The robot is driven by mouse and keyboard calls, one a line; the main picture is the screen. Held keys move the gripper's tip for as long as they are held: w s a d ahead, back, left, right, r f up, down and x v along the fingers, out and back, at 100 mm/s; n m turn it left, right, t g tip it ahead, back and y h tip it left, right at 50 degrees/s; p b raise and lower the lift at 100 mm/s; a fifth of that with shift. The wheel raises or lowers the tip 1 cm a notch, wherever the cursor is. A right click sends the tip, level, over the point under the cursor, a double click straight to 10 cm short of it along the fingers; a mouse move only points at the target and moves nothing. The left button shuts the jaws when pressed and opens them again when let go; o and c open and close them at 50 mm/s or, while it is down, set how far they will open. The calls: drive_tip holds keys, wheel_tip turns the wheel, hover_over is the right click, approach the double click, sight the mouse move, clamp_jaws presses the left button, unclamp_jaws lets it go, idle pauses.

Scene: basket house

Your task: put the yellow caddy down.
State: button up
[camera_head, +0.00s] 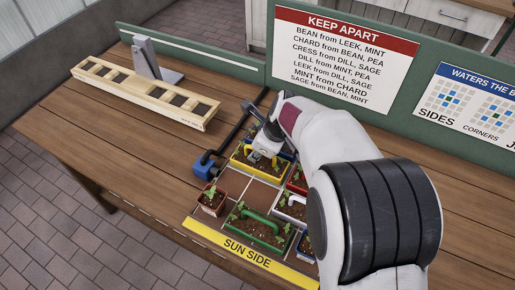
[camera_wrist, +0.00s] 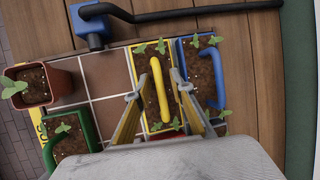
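The yellow caddy (camera_head: 238,169) is a long soil-filled planter with seedlings and an arched handle. It sits in the tiled tray at the back, directly beside a blue caddy. In the wrist view the yellow caddy (camera_wrist: 154,52) lies under my gripper (camera_wrist: 161,98). My fingers stand on either side of its yellow handle, with a visible gap between them, and look open. In the head view my gripper (camera_head: 265,150) is over the yellow caddy, and my arm hides part of it.
The blue caddy (camera_wrist: 207,88) stands close on the right in the wrist view. A green caddy (camera_head: 262,232), a white caddy (camera_head: 293,207) and a terracotta pot (camera_head: 212,201) share the tray. A blue box (camera_head: 205,166) with a black pipe borders it. Some tray cells (camera_wrist: 105,73) are bare.

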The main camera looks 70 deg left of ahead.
drive_tip(key=shift+r, duration=0.1)
idle(0.3)
drive_tip(key=shift+w+d+r, duration=0.15)
drive_tip(key=shift+d+r, duration=0.05)
drive_tip(key=shift+r, duration=0.5)
drive_tip(key=v, duration=1)
drive_tip(key=shift+d+r, duration=0.25)
